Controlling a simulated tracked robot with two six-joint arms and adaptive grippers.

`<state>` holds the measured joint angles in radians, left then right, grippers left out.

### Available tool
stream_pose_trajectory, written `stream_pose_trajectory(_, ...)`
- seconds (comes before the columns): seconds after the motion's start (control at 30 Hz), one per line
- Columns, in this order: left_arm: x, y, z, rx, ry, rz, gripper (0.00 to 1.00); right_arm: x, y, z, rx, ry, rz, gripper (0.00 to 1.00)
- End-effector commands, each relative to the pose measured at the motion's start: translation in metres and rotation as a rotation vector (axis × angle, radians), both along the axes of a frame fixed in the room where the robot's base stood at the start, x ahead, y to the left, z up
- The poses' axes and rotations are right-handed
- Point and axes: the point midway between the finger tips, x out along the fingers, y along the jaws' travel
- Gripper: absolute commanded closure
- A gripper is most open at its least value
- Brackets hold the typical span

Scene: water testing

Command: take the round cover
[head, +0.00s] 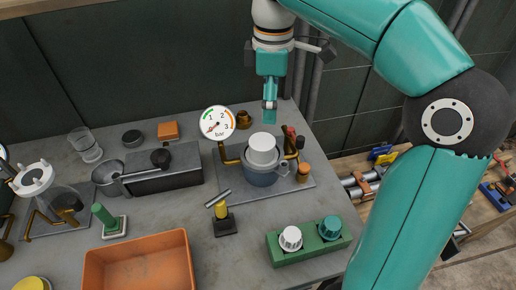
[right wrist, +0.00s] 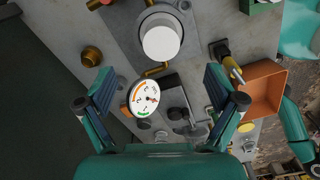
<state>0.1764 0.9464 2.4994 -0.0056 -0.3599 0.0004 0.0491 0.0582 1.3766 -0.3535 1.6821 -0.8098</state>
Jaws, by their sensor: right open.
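A white round cover (head: 262,149) sits on top of a grey cylindrical housing (head: 262,176) on a mounting plate. In the right wrist view the white cover (right wrist: 161,40) lies ahead of the fingers, toward the top. My right gripper (head: 269,104) is above and behind the cover in the head view, pointing down. In the right wrist view its fingers (right wrist: 158,86) are wide apart with nothing held between them. The gripper and the cover are apart. My left gripper is not in view.
A pressure gauge (head: 217,122) stands just left of the housing, with brass pipes beside it. A wooden-topped knob (head: 304,170) is at its right. A green block with two knobs (head: 311,240) and an orange tray (head: 140,264) are nearer the front.

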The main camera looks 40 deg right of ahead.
Motion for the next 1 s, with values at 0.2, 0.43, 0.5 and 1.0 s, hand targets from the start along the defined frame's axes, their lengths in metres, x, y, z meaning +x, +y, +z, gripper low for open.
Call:
stream_pose_trajectory(0.2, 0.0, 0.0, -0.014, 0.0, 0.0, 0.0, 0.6, 0.003, 0.003, -0.052, 0.001, 0.003, 0.008, 0.07)
stream_pose_trajectory(0.43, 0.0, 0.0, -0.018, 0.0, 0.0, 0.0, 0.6, 0.005, 0.005, -0.078, 0.001, 0.001, 0.01, 0.07)
stream_pose_trajectory(0.5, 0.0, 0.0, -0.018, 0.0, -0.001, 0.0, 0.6, 0.005, 0.005, -0.081, 0.001, 0.0, 0.01, 0.07)
stream_pose_trajectory(1.0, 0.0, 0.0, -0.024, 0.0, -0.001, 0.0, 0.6, 0.011, 0.011, -0.132, 0.001, 0.0, 0.012, 0.07)
